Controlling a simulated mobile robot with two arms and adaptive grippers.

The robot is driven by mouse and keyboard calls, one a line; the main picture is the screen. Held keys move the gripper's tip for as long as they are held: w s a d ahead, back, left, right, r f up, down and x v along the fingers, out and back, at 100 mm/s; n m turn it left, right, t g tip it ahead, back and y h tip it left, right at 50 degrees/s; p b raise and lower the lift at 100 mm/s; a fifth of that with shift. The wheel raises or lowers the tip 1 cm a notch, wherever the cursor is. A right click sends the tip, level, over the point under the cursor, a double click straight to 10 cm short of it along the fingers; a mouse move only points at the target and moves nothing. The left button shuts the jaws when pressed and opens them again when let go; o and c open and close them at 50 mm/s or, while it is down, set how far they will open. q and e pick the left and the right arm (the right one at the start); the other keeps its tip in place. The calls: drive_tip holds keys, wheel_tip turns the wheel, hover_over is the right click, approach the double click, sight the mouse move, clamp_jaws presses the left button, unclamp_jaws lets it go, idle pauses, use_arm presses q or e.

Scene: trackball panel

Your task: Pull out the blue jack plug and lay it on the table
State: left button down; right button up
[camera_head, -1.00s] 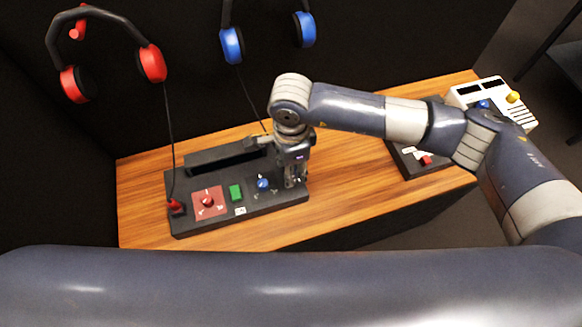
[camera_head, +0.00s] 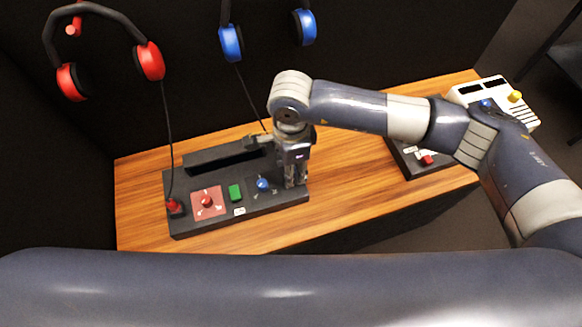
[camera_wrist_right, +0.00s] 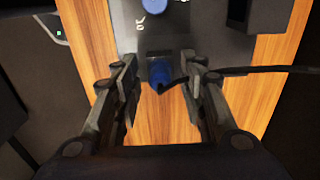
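The blue jack plug (camera_wrist_right: 158,75) sits at the end of the dark panel (camera_wrist_right: 200,45) in the right wrist view, with its black cable running off to the right. My right gripper (camera_wrist_right: 158,65) is open, with one finger on each side of the plug and a gap on both sides. In the head view my right gripper (camera_head: 295,183) points down at the panel's right end (camera_head: 240,217) and hides the blue plug. My left gripper is not in view.
The panel also carries a red plug (camera_head: 175,207), a red knob (camera_head: 207,201), a green button (camera_head: 235,191) and a blue ball (camera_head: 263,184). Blue headphones (camera_head: 231,43) and red headphones (camera_head: 150,61) hang behind. Bare wooden table (camera_head: 345,200) lies right of the panel.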

idle(0.4)
clamp_jaws()
drive_tip(key=shift+r, duration=0.1)
drive_tip(key=shift+r+p, duration=1.15)
drive_tip(key=shift+r, duration=1.8)
drive_tip(key=shift+f, duration=0.1)
